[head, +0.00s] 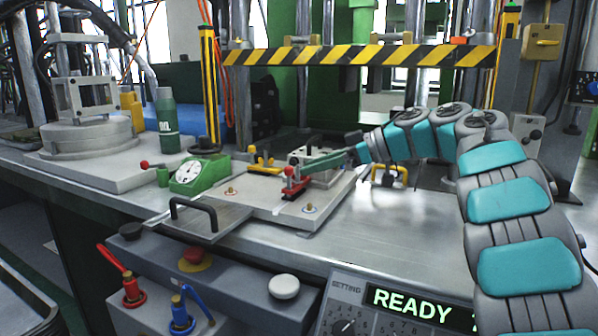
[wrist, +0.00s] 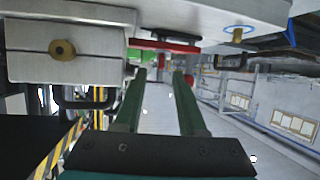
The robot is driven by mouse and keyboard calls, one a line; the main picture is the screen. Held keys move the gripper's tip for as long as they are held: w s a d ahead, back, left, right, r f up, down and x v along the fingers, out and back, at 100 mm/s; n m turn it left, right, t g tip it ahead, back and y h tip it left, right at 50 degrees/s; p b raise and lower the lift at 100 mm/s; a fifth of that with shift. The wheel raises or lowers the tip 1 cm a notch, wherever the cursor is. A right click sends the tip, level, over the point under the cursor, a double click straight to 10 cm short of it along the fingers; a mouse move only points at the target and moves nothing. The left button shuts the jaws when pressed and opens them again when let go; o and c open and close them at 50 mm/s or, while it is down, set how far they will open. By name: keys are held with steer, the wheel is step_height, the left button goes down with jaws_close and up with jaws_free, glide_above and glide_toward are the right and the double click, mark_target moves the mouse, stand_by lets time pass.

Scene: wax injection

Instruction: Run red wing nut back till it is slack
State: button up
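A red fitting (head: 293,189) stands on the grey plate (head: 262,192) on the bench; I take it for the wing nut, though its wings are not clear. In the wrist view a red bar (wrist: 165,46) lies across, just beyond the fingertips. My gripper (wrist: 159,74) shows there with its two green fingers apart and a gap between them. Nothing is clearly held. Whether a finger touches the red part I cannot tell.
A metal block (head: 322,160) sits behind the fitting. A yellow clamp (head: 262,160), a green dial gauge (head: 197,174) and a black handle (head: 193,213) are to the left. A striped bar (head: 360,55) crosses above.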

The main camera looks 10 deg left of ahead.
mark_target(298, 172)
steer(key=x, duration=0.4)
steer(key=shift+a+f, duration=0.1)
steer(key=shift+c, duration=0.2)
jaws_close()
stand_by(0.3)
